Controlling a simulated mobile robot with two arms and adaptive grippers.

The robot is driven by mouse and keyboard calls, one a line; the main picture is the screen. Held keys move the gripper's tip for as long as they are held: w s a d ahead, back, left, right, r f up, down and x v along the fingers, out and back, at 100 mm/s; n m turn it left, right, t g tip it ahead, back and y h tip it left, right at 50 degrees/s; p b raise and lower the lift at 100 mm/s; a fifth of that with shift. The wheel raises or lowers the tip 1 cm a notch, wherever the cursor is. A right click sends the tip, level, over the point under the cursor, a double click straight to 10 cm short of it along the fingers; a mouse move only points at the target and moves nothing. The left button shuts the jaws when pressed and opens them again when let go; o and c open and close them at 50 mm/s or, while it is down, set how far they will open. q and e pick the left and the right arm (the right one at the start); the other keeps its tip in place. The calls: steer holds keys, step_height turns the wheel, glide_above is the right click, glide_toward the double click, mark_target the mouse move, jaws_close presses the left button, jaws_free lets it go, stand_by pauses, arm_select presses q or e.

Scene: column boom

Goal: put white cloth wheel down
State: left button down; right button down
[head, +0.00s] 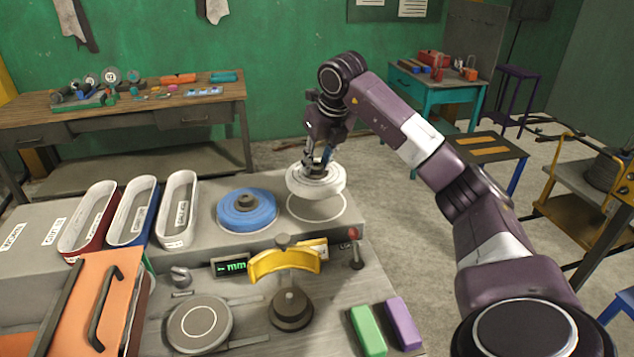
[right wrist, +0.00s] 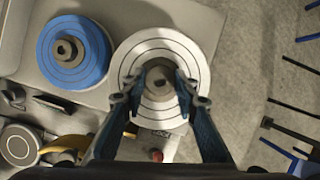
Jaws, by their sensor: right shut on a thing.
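The white cloth wheel (head: 316,180) is a stack of white discs with a grey hub. My right gripper (head: 318,160) is shut on its hub, from above. The wheel is held level over a white ring outline (head: 318,209) on the grey bench, and a gap shows between wheel and ring. In the right wrist view the wheel (right wrist: 140,65) fills the middle, with the fingers (right wrist: 160,82) on both sides of the hub; it hides most of the ring there. My left gripper is not in view.
A blue wheel (head: 246,213) sits just left of the ring. Three labelled bins (head: 133,215) stand further left. A yellow guard (head: 285,265), a red-topped post (head: 355,250) and a digital display (head: 231,265) are in front. The bench edge is close on the right.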

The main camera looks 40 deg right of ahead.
mark_target(319, 176)
steer(key=shift+s+f, duration=0.1)
steer(key=shift+f, duration=0.85)
step_height(319, 176, down, 4)
steer(key=shift+r+p, duration=0.15)
steer(key=shift+p, duration=0.4)
steer(key=shift+f, duration=0.25)
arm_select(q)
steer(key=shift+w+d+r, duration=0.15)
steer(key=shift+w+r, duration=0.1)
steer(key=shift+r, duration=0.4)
arm_select(e)
steer(key=shift+f, duration=0.15)
steer(key=c, duration=1.5)
jaws_free()
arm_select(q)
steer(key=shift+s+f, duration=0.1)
